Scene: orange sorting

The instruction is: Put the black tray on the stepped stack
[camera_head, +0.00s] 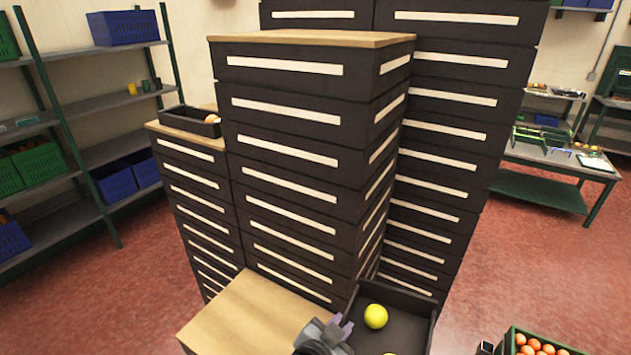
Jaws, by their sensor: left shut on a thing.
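A black tray (408,326) with yellow fruit (376,316) in it is at the bottom centre, cut off by the lower edge. My left gripper (341,328) is shut on its left wall. The tray is beside the low wooden-topped step (250,318), to its right. The stepped stack (290,150) is built of black drawer-like trays with pale strips, with wooden tops at several heights. A small black tray (188,120) with orange fruit sits on the left step (190,136).
A green crate of oranges (538,344) is at the bottom right. Shelves (95,130) with blue and green crates line the left wall. A green table (545,187) stands at the right. The low step's wooden top is clear.

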